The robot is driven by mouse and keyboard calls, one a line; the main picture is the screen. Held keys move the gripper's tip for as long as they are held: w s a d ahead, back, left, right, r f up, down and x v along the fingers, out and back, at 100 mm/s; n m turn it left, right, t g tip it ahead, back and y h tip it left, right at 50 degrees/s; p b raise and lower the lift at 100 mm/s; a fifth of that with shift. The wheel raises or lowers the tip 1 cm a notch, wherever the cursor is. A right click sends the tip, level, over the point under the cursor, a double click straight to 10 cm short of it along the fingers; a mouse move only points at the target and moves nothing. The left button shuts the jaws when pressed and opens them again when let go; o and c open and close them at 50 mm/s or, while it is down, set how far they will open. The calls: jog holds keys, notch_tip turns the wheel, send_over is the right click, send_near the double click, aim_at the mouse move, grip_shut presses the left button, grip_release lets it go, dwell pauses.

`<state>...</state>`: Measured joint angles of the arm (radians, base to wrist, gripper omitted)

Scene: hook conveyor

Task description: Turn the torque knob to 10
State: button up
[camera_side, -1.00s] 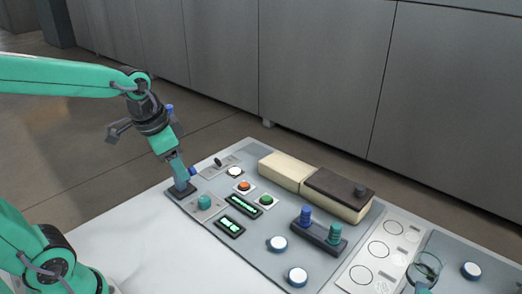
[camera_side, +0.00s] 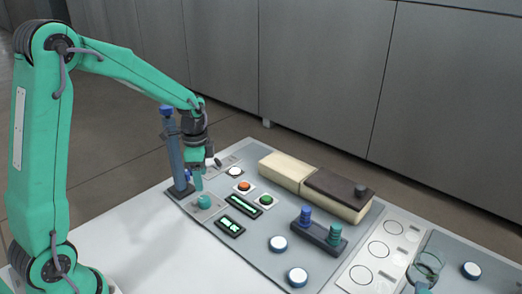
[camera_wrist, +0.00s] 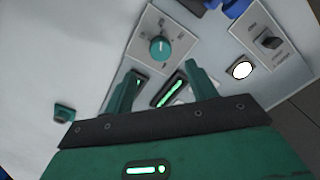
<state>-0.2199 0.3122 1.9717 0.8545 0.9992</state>
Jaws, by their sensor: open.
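A teal knob (camera_side: 204,202) sits on a pale plate at the near left edge of the panel. In the wrist view the knob (camera_wrist: 159,48) is seen from above, with a short white mark near its upper edge. Its small printed labels are too blurred to read, so I cannot confirm the torque name or the 10 mark. My gripper (camera_side: 198,188) points down just above and slightly left of the knob. In the wrist view its two teal fingers (camera_wrist: 155,80) are apart with nothing held; the knob lies beyond them.
Two green-lit displays (camera_side: 243,205) lie right of the knob. Orange (camera_side: 244,186) and green (camera_side: 265,200) buttons are beyond. A dark switch (camera_wrist: 270,42) shows in the wrist view.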

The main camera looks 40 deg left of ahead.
aim_at(204, 198)
jog(key=shift+f, duration=0.25)
jog(key=shift+f, duration=3.75)
jog(key=c, duration=1)
jog(key=shift+n, duration=0.4)
jog(key=n, duration=1.1)
jog(key=shift+w, duration=0.1)
